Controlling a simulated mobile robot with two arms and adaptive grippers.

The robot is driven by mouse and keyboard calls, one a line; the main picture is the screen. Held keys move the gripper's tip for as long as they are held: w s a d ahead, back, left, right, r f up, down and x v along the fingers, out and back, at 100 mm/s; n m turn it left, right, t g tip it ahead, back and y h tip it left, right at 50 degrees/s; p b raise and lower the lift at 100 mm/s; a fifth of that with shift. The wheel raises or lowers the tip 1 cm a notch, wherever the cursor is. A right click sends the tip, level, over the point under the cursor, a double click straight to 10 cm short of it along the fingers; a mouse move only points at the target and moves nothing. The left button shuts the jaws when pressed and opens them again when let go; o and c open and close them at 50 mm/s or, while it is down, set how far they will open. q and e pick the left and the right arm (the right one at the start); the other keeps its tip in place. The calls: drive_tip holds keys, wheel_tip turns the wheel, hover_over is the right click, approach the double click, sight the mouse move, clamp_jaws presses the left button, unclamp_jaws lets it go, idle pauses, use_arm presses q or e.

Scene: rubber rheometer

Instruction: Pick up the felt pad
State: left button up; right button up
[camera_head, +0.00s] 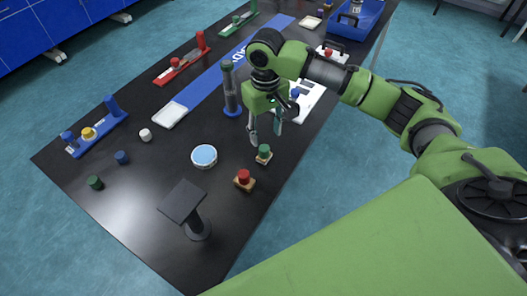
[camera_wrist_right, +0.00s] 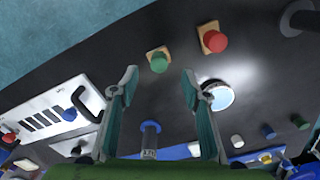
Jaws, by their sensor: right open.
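I cannot tell for sure which thing is the felt pad. A round white-rimmed dish with a light blue top (camera_head: 204,156) lies on the black table; it also shows right of the fingers in the wrist view (camera_wrist_right: 219,96). A green-knobbed block (camera_head: 264,153) and a red-knobbed block (camera_head: 244,179), both on wooden bases, stand nearby. A dark square plate on a post (camera_head: 182,200) stands at the near end. My right gripper (camera_head: 266,134) is open and empty above the table, close to the green-knobbed block. My left gripper is not in view.
A dark post on a blue base (camera_head: 230,90) stands just left of my right gripper. A white panel with dark slots (camera_wrist_right: 45,117) lies along one edge. A white tray (camera_head: 170,115), blue rack (camera_head: 95,133) and small cylinders stand farther left. The table's near corner is clear.

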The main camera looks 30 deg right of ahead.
sight(265, 148)
wheel_tip(265, 148, down, 4)
drive_tip(key=shift+r, duration=0.15)
drive_tip(key=shift+w+d+f+p, duration=0.15)
drive_tip(key=shift+f+p, duration=0.1)
drive_tip(key=shift+f, duration=0.65)
drive_tip(key=shift+w+a+f+p, duration=0.15)
drive_tip(key=shift+f+p, duration=0.1)
drive_tip(key=shift+f, duration=0.7)
drive_tip(key=shift+w+d+f+p, duration=0.15)
drive_tip(key=shift+f+p, duration=0.1)
drive_tip(key=shift+f, duration=0.65)
drive_tip(key=shift+c, duration=0.4)
drive_tip(key=c, duration=1.1)
